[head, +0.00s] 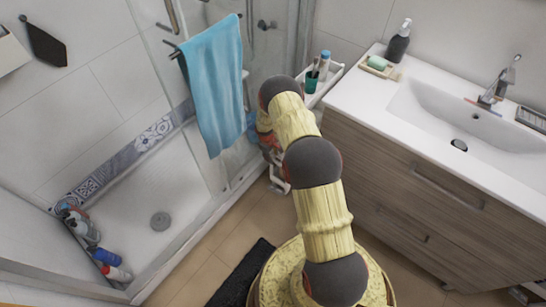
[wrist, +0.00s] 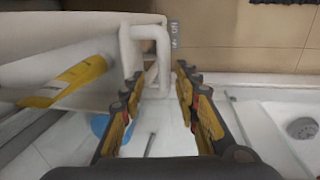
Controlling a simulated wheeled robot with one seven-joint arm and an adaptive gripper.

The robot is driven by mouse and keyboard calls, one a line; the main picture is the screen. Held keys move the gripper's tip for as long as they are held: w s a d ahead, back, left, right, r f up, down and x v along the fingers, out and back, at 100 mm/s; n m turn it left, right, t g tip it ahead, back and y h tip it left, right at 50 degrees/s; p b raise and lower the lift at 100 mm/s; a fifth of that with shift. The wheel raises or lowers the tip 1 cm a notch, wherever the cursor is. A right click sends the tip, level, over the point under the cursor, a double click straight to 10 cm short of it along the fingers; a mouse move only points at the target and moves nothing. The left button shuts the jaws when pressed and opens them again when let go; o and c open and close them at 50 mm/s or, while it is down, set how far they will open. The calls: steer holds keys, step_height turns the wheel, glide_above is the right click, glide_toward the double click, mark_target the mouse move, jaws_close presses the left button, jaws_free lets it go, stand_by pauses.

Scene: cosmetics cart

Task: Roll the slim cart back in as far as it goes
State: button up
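The slim cart (head: 336,70) is white and stands in the gap between the shower and the vanity. Its top tray shows in the head view, and my arm hides much of its front. In the wrist view, a white cart wall (wrist: 75,55) is at the left, with a white loop-shaped handle (wrist: 148,34) at its end. My gripper (wrist: 158,82) is open, its two fingers apart on either side of the handle's lower part. I cannot tell whether either finger touches it. In the head view my gripper is mostly hidden behind my arm.
Bottles and a dark green cup (head: 311,82) stand on the cart's tray. A yellow tube (wrist: 75,78) shows at the cart's side. The vanity (head: 430,195) is close on the right. A blue towel (head: 215,85) hangs at the shower on the left. A dark mat (head: 240,275) lies on the floor.

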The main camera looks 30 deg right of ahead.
step_height(320, 180, up, 11)
steer(key=a, duration=0.1)
steer(key=shift+s+a+f, duration=0.2)
steer(key=shift+s+a, duration=0.15)
stand_by(0.3)
steer(key=s+a+r+m+g, duration=0.3)
steer(key=s+a, duration=0.1)
steer(key=s, duration=0.6)
steer(key=s+a+r+t, duration=0.2)
steer(key=s+a+r, duration=0.4)
steer(key=r, duration=1)
steer(key=s+a+r+t+y+p, duration=0.1)
steer(key=s+a+r+t, duration=0.2)
steer(key=s+a+r, duration=0.4)
steer(key=s+a+r+t+y, duration=0.1)
steer(key=s+a+r+t, duration=0.2)
steer(key=r, duration=2.3)
steer(key=s+a, duration=0.4)
steer(key=s, duration=0.3)
steer(key=shift+s, duration=0.1)
